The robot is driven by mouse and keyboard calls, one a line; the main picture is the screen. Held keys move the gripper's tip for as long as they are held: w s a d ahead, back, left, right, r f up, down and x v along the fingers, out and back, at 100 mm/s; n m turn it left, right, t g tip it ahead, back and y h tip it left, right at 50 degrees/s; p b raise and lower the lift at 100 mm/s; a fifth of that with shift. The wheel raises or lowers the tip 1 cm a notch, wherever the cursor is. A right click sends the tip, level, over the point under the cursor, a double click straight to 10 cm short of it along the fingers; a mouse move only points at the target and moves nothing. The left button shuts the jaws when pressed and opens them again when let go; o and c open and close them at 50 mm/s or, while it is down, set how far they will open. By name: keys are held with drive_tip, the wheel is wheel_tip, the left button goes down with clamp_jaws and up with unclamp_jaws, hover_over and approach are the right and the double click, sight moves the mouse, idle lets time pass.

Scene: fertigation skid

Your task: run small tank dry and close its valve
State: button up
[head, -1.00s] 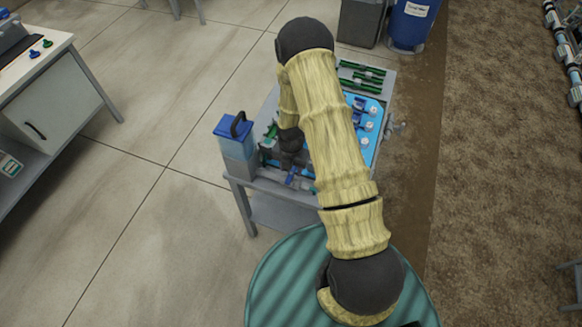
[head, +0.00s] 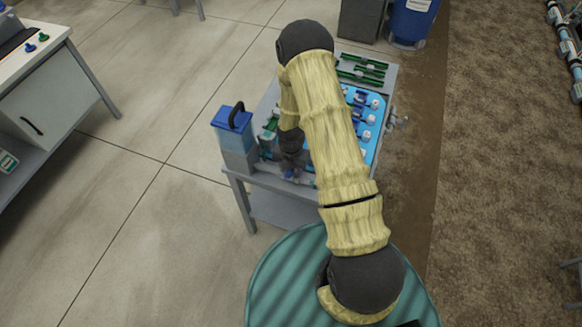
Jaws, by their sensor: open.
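The small tank (head: 236,142) stands at the left front corner of the skid table. It has a blue lid with a dark handle, a pale blue see-through upper part and a grey lower part. My gripper (head: 290,172) is open, pointing down just right of the tank over the front of the table. A small blue part (head: 289,174), perhaps the valve handle, shows at its fingertips; I cannot tell if they touch. The liquid level in the tank is too small to read. My arm hides much of the table's middle.
A light-blue panel (head: 376,130) with blue and white fittings lies right of my arm. Green parts (head: 362,68) lie at the table's back. A blue bin (head: 411,22) and a grey bin (head: 362,18) stand behind. A white cabinet (head: 50,105) stands left, with free floor between.

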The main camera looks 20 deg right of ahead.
clamp_jaws()
drive_tip(key=n, duration=0.5)
drive_tip(key=shift+r, duration=0.1)
drive_tip(key=n+p, duration=0.2)
drive_tip(key=n, duration=0.2)
drive_tip(key=shift+n, duration=0.3)
drive_tip(key=n+p, duration=0.1)
drive_tip(key=n, duration=0.1)
drive_tip(key=n+p, duration=0.2)
drive_tip(key=n, duration=0.1)
drive_tip(key=shift+r+n, duration=0.2)
drive_tip(key=shift+n, duration=0.1)
drive_tip(key=n+p, duration=0.3)
drive_tip(key=shift+n, duration=0.4)
drive_tip(key=shift+f, duration=0.25)
drive_tip(key=shift+o, duration=0.2)
unclamp_jaws()
